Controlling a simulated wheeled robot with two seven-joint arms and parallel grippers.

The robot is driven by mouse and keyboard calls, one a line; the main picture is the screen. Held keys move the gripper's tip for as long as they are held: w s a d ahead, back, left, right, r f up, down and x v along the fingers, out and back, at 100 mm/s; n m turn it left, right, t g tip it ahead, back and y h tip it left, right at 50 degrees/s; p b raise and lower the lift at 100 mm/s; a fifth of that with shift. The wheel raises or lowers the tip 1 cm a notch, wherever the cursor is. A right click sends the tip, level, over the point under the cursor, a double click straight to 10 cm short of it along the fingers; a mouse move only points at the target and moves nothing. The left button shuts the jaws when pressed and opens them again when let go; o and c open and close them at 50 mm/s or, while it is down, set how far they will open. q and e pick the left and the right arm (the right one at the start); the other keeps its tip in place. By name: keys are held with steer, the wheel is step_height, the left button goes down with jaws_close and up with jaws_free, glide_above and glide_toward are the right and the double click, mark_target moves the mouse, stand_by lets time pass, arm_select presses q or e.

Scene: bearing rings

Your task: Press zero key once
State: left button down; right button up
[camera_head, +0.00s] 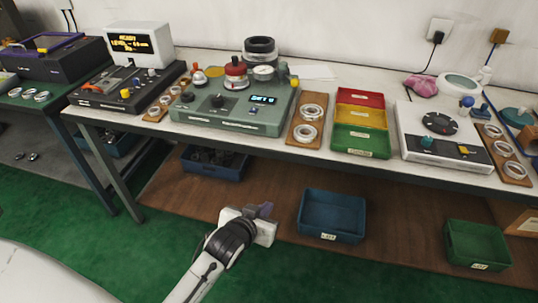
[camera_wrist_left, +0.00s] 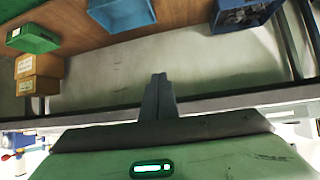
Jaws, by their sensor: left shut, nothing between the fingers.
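The green instrument (camera_head: 235,112) stands on the table, with a small lit display (camera_head: 263,99) and dark knobs on its sloped top. I cannot clearly tell which of its controls is the zero key. In the left wrist view, a green body (camera_wrist_left: 90,150) with a small green-rimmed lit panel (camera_wrist_left: 152,169) fills the bottom. My left gripper (camera_head: 265,210) is below and in front of the table edge, apart from the instrument. Its dark fingers (camera_wrist_left: 158,80) are together and empty in the left wrist view. My right gripper is not in view.
A blue bin (camera_head: 333,238) and a green bin (camera_head: 478,265) sit under the table (camera_head: 325,153). A wooden ring board (camera_head: 292,133) and stacked coloured trays (camera_head: 361,152) stand right of the instrument. A black unit (camera_head: 95,97) is to its left.

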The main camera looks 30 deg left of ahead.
arm_select(q)
steer(key=s+d+f+m+g+h, duration=0.1)
steer(key=s+d+f, duration=0.1)
steer(key=s, duration=0.5)
steer(key=s+d+f+m+h, duration=0.1)
steer(key=s+f, duration=0.3)
steer(key=s, duration=0.4)
steer(key=s+d+f+g+h, duration=0.1)
steer(key=s+d+f, duration=0.2)
steer(key=s, duration=0.4)
steer(key=shift+s+d+f+m+g, duration=0.15)
steer(key=shift+s+f+m+g, duration=0.15)
steer(key=shift+f+m, duration=0.15)
